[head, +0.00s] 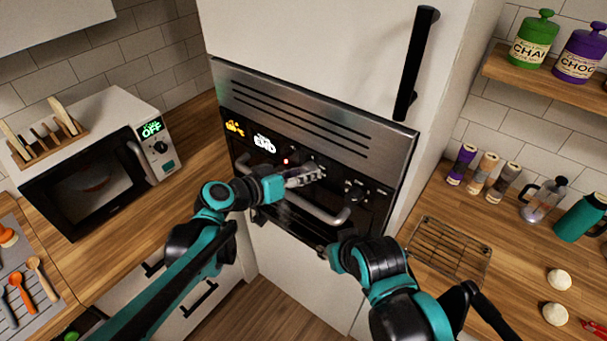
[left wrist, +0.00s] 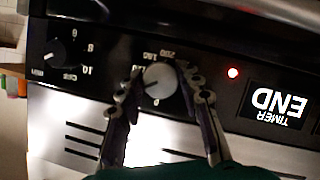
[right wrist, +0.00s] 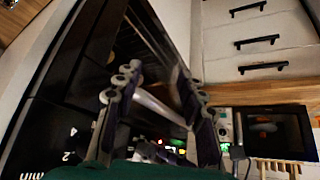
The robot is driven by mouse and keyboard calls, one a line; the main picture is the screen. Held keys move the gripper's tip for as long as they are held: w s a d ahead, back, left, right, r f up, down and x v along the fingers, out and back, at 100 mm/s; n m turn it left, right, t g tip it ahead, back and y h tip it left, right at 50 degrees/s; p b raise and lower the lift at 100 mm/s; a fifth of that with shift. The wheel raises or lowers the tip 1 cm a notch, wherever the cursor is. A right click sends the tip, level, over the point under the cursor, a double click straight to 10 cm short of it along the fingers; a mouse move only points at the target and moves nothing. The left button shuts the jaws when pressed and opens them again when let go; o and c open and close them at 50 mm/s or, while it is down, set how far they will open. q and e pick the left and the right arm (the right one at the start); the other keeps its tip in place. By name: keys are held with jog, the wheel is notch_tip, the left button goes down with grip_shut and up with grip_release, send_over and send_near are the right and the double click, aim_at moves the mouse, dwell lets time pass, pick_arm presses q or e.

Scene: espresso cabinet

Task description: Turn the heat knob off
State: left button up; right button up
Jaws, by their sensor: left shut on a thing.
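The heat knob (left wrist: 160,80) is a round silver-grey knob on the black oven panel, with temperature figures around it, upside down in the left wrist view. My left gripper (head: 318,173) reaches the panel in the head view and largely hides this knob there. In the left wrist view its two fingers (left wrist: 160,92) lie on either side of the knob, closed on it. The pointer's exact setting is hard to read. My right gripper (right wrist: 155,105) has its fingers spread apart, in front of the oven; in the head view it is low at the oven front.
A second knob (left wrist: 57,55) with minute figures sits beside the heat knob. A red light (left wrist: 233,72) is lit next to a display reading TIMER END (left wrist: 279,105). The oven handle (head: 310,212) runs below the panel. A microwave (head: 95,165) stands left; a wire rack (head: 447,250) lies right.

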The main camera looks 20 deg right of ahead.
pick_arm(q)
jog(key=n+g+h+b, duration=0.1)
jog(key=n+h+b, duration=0.1)
jog(key=n, duration=0.2)
jog(key=n+g+h+b, duration=0.1)
jog(key=n+h+b, duration=0.1)
jog(key=n, duration=0.2)
jog(key=shift+f+b, duration=0.2)
jog(key=shift+b, duration=0.2)
dwell(0.4)
jog(key=o, duration=1.2)
jog(key=shift+w, duration=0.1)
jog(key=shift+c, duration=0.2)
jog(key=shift+a, duration=0.15)
jog(key=f+v, duration=0.1)
jog(key=v, duration=1)
jog(key=shift+a+r, duration=0.4)
jog(key=shift+r, duration=0.1)
